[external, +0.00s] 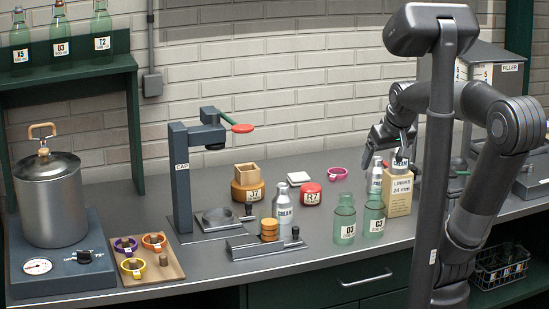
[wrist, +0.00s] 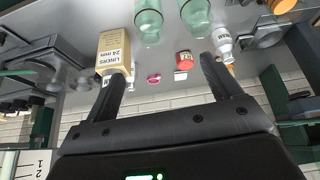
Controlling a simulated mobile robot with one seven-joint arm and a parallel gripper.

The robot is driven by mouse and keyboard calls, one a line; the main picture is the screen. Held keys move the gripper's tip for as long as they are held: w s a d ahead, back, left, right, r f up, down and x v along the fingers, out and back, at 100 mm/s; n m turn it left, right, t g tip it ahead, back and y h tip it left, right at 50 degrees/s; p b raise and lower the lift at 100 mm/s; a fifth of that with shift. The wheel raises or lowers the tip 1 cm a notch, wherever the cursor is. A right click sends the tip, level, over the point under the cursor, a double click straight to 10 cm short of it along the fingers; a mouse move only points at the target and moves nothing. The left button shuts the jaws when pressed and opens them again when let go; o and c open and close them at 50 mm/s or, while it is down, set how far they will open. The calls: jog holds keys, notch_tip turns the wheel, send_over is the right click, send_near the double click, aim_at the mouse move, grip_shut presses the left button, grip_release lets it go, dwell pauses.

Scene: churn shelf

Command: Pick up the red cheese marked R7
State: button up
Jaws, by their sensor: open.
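The red cheese marked R7 (external: 311,194) is a small red round with a white label, on the grey counter right of the J7 cheese (external: 247,193). The red cheese also shows in the wrist view (wrist: 184,60), small and some way off between my fingers. My gripper (external: 392,143) is raised above the counter, right of the red cheese and near the liners box (external: 398,195). In the wrist view my gripper (wrist: 162,72) has its two fingers wide apart with nothing between them.
Green bottles D3 (external: 345,222) and C3 (external: 374,217) stand in front, between the red cheese and the liners box. A silver cream bottle (external: 282,212) stands left of the cheese. A white block (external: 299,178) and a pink ring (external: 337,174) lie behind. The capper (external: 182,175) stands further left.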

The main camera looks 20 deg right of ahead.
jog(key=w+a+f+n, duration=0.1)
jog(key=w+a+f, duration=0.15)
jog(key=w, duration=1.15)
jog(key=g, duration=0.1)
send_near(312, 187)
jog(key=shift+n+y, duration=0.4)
jog(key=x, duration=0.5)
jog(key=shift+w+d+f, duration=0.1)
jog(key=shift+w+d, duration=0.25)
jog(key=shift+s+x, duration=0.2)
jog(key=shift+x, duration=2.75)
jog(key=shift+f, duration=0.1)
jog(key=shift+c, duration=0.2)
jog(key=c, duration=1.1)
